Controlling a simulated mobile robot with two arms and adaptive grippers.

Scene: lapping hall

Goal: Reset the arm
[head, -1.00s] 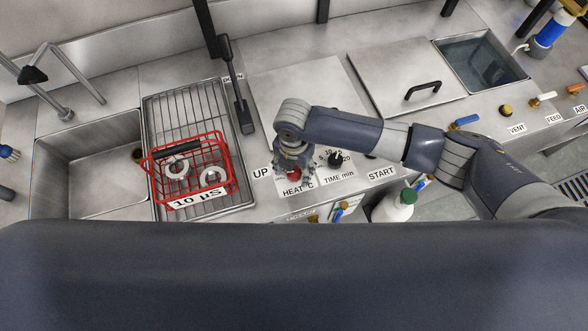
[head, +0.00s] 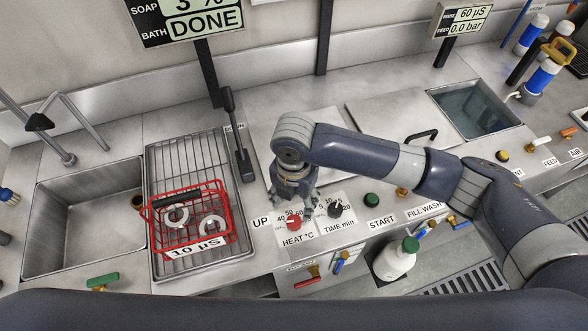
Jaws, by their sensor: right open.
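My right arm reaches in from the right, and its right gripper (head: 296,198) points down over the control panel. It is open, with nothing seen between its fingers. It is just behind the red HEAT knob (head: 293,223) and beside the black TIME knob (head: 335,210); it looks apart from both. The wrist partly hides the fingers. My left gripper is not in view.
A red wire basket (head: 190,225) labelled 10 µS holds white rings on a drain rack (head: 205,262). An empty sink (head: 80,215) is at left. A display (head: 190,18) reads DONE. A green-capped white bottle (head: 394,262) stands below the panel front.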

